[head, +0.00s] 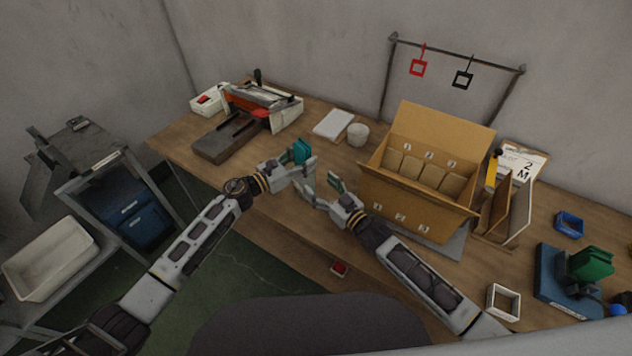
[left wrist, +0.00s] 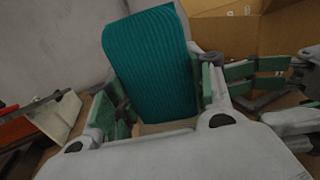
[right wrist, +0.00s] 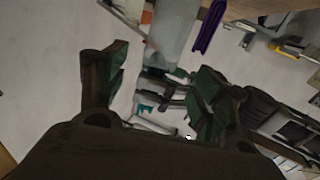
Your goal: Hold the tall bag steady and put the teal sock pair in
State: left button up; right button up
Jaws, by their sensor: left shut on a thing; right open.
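The teal sock pair (head: 301,150) is a ribbed, folded bundle held in my left gripper (head: 304,163). In the left wrist view the teal sock pair (left wrist: 152,62) stands up between the green-padded fingers. My right gripper (head: 324,188) is open, close to the right of my left gripper and in front of the carton. I cannot make out the tall bag for certain in any view.
A large open carton (head: 416,205) with several numbered compartments stands right of my grippers. Upright boards (head: 508,212) and a blue tray (head: 568,223) are farther right. Bare wooden table (head: 278,218) shows in front.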

jog(key=shift+v, duration=1.3)
pick_arm(q)
jog(key=shift+r, duration=0.15)
